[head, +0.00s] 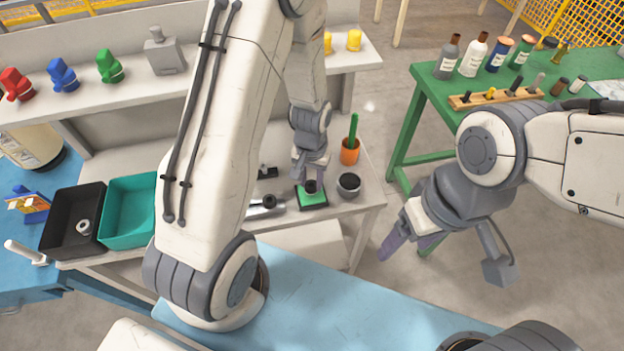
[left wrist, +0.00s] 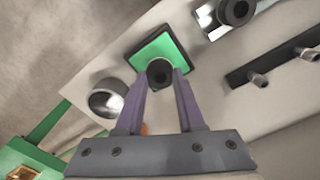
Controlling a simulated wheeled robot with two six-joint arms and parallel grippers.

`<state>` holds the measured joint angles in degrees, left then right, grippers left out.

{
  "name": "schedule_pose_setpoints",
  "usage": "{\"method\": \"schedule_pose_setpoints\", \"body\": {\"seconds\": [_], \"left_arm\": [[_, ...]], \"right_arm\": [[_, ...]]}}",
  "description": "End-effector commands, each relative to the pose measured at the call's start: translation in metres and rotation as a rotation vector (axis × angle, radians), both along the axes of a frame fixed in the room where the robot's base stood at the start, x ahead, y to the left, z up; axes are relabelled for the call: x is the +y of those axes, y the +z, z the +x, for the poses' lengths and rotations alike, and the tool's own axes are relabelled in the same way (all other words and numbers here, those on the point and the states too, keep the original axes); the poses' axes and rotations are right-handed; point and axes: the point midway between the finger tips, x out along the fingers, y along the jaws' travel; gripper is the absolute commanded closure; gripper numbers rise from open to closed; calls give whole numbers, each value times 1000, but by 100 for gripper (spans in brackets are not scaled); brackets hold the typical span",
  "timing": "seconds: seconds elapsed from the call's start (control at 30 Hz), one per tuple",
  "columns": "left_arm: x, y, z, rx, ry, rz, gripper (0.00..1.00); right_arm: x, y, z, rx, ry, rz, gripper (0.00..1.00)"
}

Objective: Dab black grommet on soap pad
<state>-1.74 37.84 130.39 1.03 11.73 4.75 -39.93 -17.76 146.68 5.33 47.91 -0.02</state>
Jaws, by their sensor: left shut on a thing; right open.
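The green soap pad (head: 314,197) sits in a dark square tray on the grey bench. It also shows in the left wrist view (left wrist: 152,52). My left gripper (head: 311,180) reaches down over the pad. Its purple fingers (left wrist: 161,88) are shut on the black grommet (left wrist: 159,71), which also shows in the head view (head: 310,187). The grommet is at the near edge of the pad in the wrist view; I cannot tell whether it touches the pad. My right gripper (head: 406,246) is open and empty, out over the floor to the right of the bench.
A dark round cup (head: 348,184) stands right beside the pad, and an orange pot with a green stick (head: 350,150) behind it. A metal part (head: 266,206) lies left of the pad. Teal (head: 128,209) and black (head: 72,220) bins stand further left. A green table (head: 420,105) is at right.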

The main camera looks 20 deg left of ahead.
Motion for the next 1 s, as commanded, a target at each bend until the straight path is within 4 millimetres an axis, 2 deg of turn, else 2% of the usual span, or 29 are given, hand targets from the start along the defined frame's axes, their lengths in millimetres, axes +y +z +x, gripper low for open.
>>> {"method": "schedule_pose_setpoints", "body": {"seconds": [0.37, 1.0], "left_arm": [[0, 4, 0, -1, 0, 0, 100], [0, 55, 0, -1, 0, 0, 100]], "right_arm": [[0, 3, 0, 0, 0, 0, 28], [0, 49, 0, 0, -1, 0, 28]]}}
